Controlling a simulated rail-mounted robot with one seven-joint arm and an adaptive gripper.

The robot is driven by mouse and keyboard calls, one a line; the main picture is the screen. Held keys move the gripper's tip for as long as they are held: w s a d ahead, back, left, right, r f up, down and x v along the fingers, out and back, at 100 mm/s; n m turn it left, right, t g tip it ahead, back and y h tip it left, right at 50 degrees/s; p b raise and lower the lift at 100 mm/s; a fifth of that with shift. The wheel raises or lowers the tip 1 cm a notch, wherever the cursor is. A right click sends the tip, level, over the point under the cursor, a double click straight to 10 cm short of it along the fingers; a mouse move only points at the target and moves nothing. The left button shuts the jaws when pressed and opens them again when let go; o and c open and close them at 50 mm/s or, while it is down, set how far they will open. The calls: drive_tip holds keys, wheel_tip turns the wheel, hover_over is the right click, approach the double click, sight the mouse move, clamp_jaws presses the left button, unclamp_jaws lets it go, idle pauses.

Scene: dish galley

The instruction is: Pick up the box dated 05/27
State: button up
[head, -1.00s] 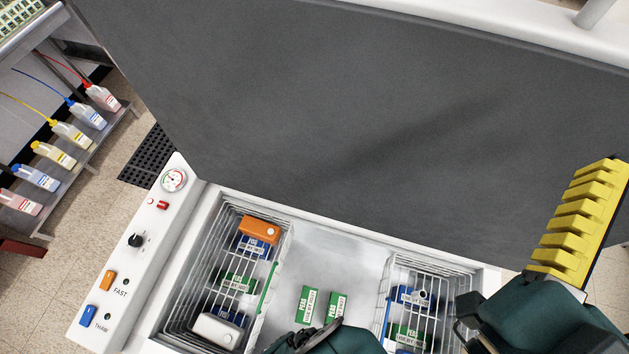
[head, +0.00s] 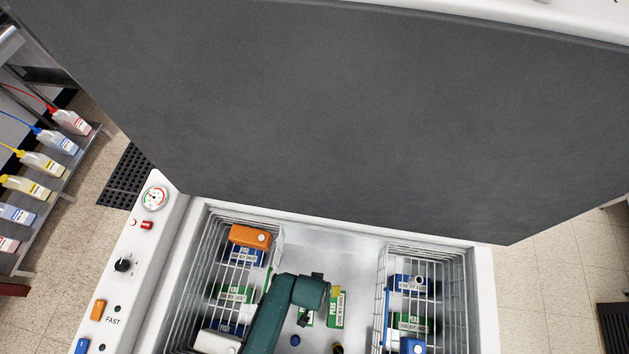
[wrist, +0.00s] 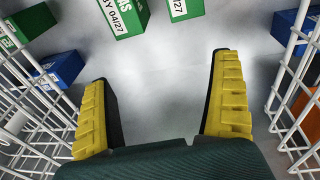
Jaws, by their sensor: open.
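My gripper (wrist: 163,75) is open and empty in the wrist view, its yellow fingers wide apart over the bare freezer floor. Ahead of the fingertips at the top edge are two green boxes. The left green box (wrist: 122,14) reads 04/27. The right green box (wrist: 184,8) is cut off, and only "/27" of its date shows. In the head view, a green PEAS box (head: 337,312) stands beside my arm, and another green box (head: 306,318) is mostly hidden by it. The dates are too small to read there. I cannot make out 05/27 on any box.
A left wire basket (head: 207,262) holds blue and green boxes, an orange tub (head: 250,236) and a white tub (head: 216,342). A right wire basket (head: 425,251) holds blue and green boxes. The floor between the baskets is mostly clear. The raised dark lid (head: 340,110) stands behind.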

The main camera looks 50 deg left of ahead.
drive_tip(key=s+f+g, duration=0.2)
drive_tip(key=s+f, duration=0.2)
drive_tip(key=s, duration=0.2)
wheel_tip(320, 180, down, 11)
drive_tip(key=b, duration=0.5)
drive_tip(key=shift+w+r, duration=0.1)
drive_tip(key=shift+r, duration=0.1)
drive_tip(key=f+b, duration=0.1)
drive_tip(key=f, duration=0.1)
drive_tip(key=f+b, duration=0.1)
drive_tip(key=s+d+f+b, duration=0.1)
drive_tip(key=f, duration=0.1)
drive_tip(key=shift+f+b, duration=0.3)
drive_tip(key=shift+a, duration=0.1)
drive_tip(key=c, duration=1.3)
